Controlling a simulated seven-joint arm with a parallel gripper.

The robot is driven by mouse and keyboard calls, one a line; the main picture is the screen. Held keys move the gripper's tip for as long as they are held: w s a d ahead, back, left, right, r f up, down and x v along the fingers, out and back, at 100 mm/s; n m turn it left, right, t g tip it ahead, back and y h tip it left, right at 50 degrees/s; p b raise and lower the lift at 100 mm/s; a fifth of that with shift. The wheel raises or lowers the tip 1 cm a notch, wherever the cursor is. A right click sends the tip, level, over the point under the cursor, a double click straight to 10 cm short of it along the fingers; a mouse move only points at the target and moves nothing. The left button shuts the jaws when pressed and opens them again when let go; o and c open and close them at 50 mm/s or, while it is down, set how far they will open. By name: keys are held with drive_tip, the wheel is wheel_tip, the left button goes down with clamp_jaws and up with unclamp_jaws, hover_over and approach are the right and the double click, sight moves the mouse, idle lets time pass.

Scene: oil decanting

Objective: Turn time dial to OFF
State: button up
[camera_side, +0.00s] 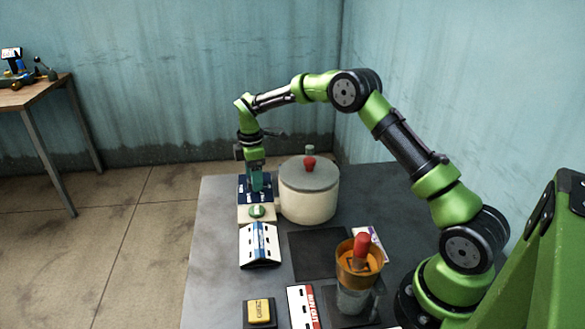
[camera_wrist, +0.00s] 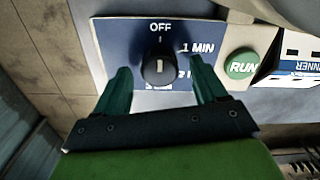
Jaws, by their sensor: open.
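The time dial (camera_wrist: 158,70) is a black knob on a dark blue panel (camera_wrist: 115,40) in the wrist view. The panel bears the marks OFF at the top, 1 MIN at the upper right and a partly hidden mark below that. A pale line shows on the knob's face, but I cannot tell for sure which mark it points to. My gripper (camera_wrist: 160,90) is open, with one green finger on each side of the knob and gaps between. In the side view my gripper (camera_side: 256,184) is above the blue panel (camera_side: 243,187) and hides the dial.
A green RUN button (camera_wrist: 242,66) sits right of the panel in the wrist view. A lidded cream pot (camera_side: 308,204) stands close to my gripper. A white and blue sign block (camera_side: 260,246), an orange-topped jar (camera_side: 358,270) and a yellow button (camera_side: 259,312) are nearer the camera.

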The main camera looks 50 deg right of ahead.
wheel_tip(320, 180, up, 17)
drive_tip(key=shift+f, duration=0.15)
idle(0.5)
